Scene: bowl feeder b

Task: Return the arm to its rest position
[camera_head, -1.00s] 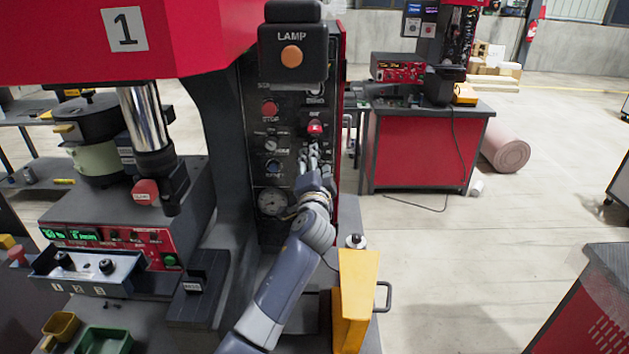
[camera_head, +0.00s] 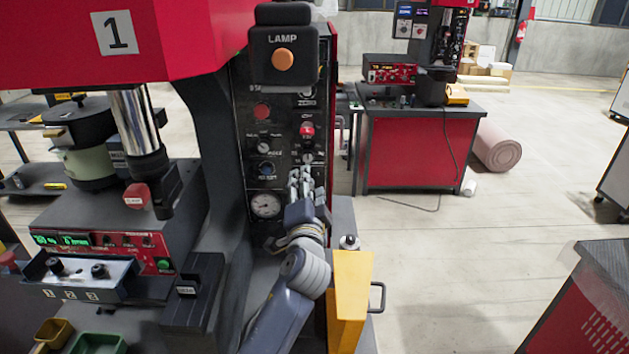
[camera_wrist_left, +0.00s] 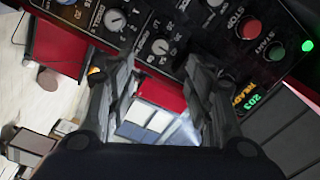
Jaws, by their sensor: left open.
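My left gripper (camera_head: 308,173) is open and empty in the head view. It is in front of the lower part of the black control panel (camera_head: 279,141), below a red switch (camera_head: 307,130). A gap between fingertips and panel is hard to judge. The left arm reaches up from the bottom of the picture, bent at the elbow. In the left wrist view, the two fingers (camera_wrist_left: 165,68) are apart with nothing between them. Panel knobs (camera_wrist_left: 160,46), a red button (camera_wrist_left: 249,29) and a green button (camera_wrist_left: 274,52) show beyond them. My right gripper is not in view.
A yellow block-like housing (camera_head: 349,295) with a black handle stands close to the right of my arm. A lamp box (camera_head: 285,47) overhangs the panel. The press column (camera_head: 130,115) and its control base (camera_head: 110,245) are on the left. Open floor (camera_head: 450,265) lies right.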

